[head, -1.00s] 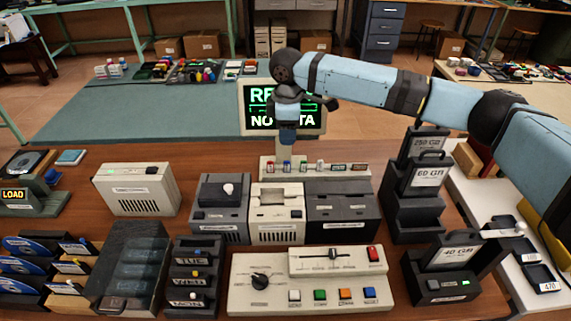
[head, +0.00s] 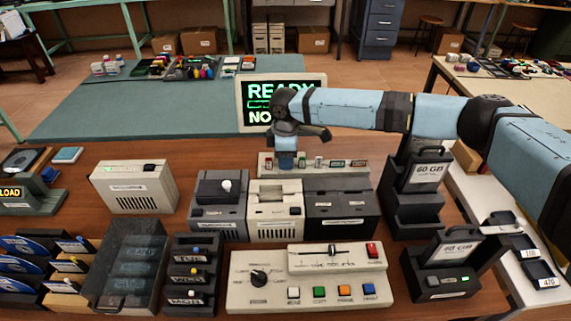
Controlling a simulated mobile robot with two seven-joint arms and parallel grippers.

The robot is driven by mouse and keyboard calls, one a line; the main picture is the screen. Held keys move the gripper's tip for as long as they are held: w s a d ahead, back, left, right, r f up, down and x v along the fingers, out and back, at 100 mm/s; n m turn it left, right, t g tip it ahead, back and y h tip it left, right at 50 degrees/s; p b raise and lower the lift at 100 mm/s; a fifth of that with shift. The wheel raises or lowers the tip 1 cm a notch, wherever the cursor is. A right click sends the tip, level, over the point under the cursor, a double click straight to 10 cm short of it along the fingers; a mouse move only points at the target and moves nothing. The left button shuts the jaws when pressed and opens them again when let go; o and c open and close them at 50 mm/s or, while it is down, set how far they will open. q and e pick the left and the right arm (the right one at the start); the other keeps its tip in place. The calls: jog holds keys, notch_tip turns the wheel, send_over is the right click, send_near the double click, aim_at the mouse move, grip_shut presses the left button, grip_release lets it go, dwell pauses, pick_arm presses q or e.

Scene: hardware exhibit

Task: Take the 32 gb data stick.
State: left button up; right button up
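Several small data sticks stand in a row in a light stick rack (head: 345,172) in front of the monitor. A red stick (head: 268,163) is at the left end and a green stick (head: 302,163) is right of my gripper. The stick labels are too small to read, so I cannot tell which is the 32 gb one. My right gripper (head: 286,164) points down at the rack's left part, between the red and green sticks, and hides what is behind it. Its fingers are too small to show whether they are open or hold anything. My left gripper is out of view.
A monitor (head: 312,87) showing "READY" stands behind my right arm. Drive boxes (head: 220,206) stand in front of the rack, with a control panel (head: 300,290) nearer. A dark stand with a 60 GB drive (head: 428,170) is at the right. Bare wood lies left of the rack.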

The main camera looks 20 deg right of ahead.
grip_shut()
